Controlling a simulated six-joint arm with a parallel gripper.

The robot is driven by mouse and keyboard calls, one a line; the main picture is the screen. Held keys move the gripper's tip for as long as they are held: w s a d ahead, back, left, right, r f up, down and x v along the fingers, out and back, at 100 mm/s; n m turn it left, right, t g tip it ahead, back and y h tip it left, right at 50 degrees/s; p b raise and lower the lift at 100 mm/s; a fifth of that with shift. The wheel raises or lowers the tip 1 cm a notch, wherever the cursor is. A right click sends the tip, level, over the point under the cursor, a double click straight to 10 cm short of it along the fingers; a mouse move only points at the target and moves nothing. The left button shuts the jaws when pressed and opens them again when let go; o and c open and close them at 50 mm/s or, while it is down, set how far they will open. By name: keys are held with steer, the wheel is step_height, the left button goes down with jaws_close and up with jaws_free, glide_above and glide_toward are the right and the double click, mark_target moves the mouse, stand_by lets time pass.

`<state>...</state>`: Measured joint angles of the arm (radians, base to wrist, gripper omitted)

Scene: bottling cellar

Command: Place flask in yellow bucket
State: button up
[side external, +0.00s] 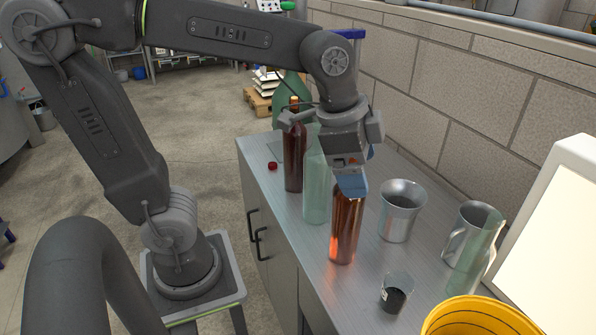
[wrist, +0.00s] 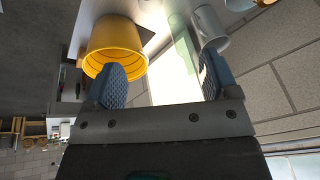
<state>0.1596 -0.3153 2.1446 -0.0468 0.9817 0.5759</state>
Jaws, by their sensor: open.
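The yellow bucket (side external: 478,318) stands at the near right, cut off by the bottom edge; the wrist view shows it at upper left (wrist: 115,45). I cannot tell for certain which vessel is the flask. A pale green glass vessel (side external: 482,272) is beside the metal jug, near the bucket; a pale green vessel also shows in the wrist view (wrist: 184,48). A small clear glass with dark contents (side external: 396,292) stands left of the bucket. My gripper (side external: 352,185) overlaps the upper amber bottle (side external: 346,230) in the side view. Its blue fingers (wrist: 161,80) are apart and empty.
A dark red bottle (side external: 294,165) and a green glass bottle (side external: 316,185) stand left of the amber one. A metal cup (side external: 398,218) and metal jug (side external: 468,242) stand right. A bright panel (side external: 560,240) and brick wall border the metal counter (side external: 265,185). A red cap lies at left.

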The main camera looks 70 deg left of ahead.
steer(key=s+a+f+n+t+y, duration=0.1)
steer(key=s+a+f+n+t, duration=0.1)
steer(key=s+a+n, duration=0.3)
steer(key=shift+s+a+f+n, duration=0.2)
steer(key=shift+s+f+n, duration=0.1)
steer(key=shift+s+n, duration=1.4)
